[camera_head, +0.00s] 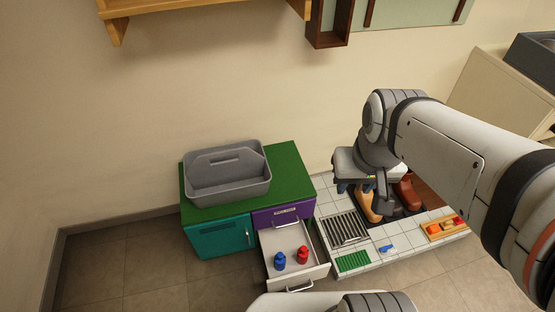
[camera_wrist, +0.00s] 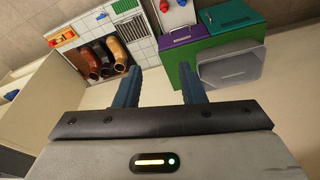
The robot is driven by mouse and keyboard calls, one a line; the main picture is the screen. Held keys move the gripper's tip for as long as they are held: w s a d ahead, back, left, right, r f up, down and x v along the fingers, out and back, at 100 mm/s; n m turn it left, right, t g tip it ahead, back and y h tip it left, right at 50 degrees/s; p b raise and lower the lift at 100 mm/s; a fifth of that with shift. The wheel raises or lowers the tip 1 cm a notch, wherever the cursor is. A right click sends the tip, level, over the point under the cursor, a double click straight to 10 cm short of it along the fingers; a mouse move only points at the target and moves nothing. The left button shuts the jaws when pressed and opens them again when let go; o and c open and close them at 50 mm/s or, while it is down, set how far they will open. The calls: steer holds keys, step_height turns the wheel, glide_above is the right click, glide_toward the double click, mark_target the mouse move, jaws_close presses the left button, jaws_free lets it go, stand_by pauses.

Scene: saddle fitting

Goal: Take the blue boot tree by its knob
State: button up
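The blue knobbed piece (camera_head: 279,260), which looks like the blue boot tree, stands upright in the open white drawer (camera_head: 288,240) of the cabinet, left of a similar red piece (camera_head: 302,255).
A grey carrier (camera_head: 228,178) sits on the green cabinet top (camera_head: 292,165). A wall shelf (camera_head: 180,4) hangs above.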

mark_target(280, 255)
steer(key=shift+s+d+r, duration=0.1)
steer(key=shift+s, duration=0.05)
